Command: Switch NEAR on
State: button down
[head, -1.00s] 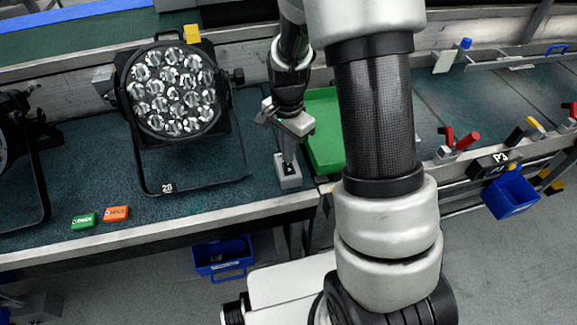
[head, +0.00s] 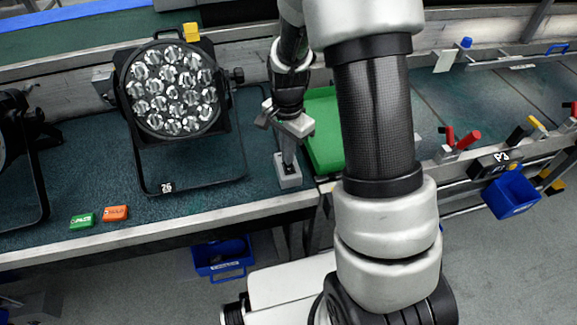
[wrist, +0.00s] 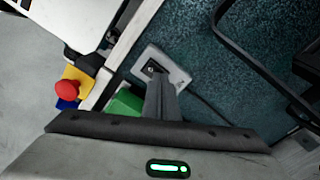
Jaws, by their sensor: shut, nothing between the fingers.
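A small grey switch box (head: 289,181) sits at the front edge of the teal-topped bench. It also shows in the wrist view (wrist: 178,70), with a dark switch in its top; its lettering is too small to read. My gripper (head: 288,162) points down right over this box, shut and empty. In the wrist view its closed fingertips (wrist: 156,78) overlap the near side of the dark switch. They partly hide it, and I cannot tell whether they touch it or which way it is set.
A par can (head: 173,90) stands left of the box on its black yoke. Green (head: 82,221) and orange (head: 116,213) tags lie near the front edge. A green tray (head: 325,150) is just right of the gripper. A red button (wrist: 68,89) shows in the wrist view.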

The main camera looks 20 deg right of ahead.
jog(key=shift+f, duration=0.3)
notch_tip(320, 180, up, 7)
jog(key=p, duration=0.5)
dwell(0.5)
jog(key=s+r+n+t+p, duration=0.1)
jog(key=s+r+n+p, duration=0.2)
jog(key=r, duration=0.8)
jog(key=s+r+n+t+p, duration=0.2)
jog(key=s+r+p, duration=0.1)
jog(key=r, duration=0.7)
jog(key=s+r+n+t+p, duration=0.2)
jog(key=s+r+n+p, duration=0.2)
jog(key=s+r+n, duration=0.3)
jog(key=s+r, duration=0.5)
jog(key=r, duration=0.2)
jog(key=shift+s+r+t+p, duration=0.2)
jog(key=shift+r+t+p, duration=0.1)
jog(key=shift+r+p, duration=0.05)
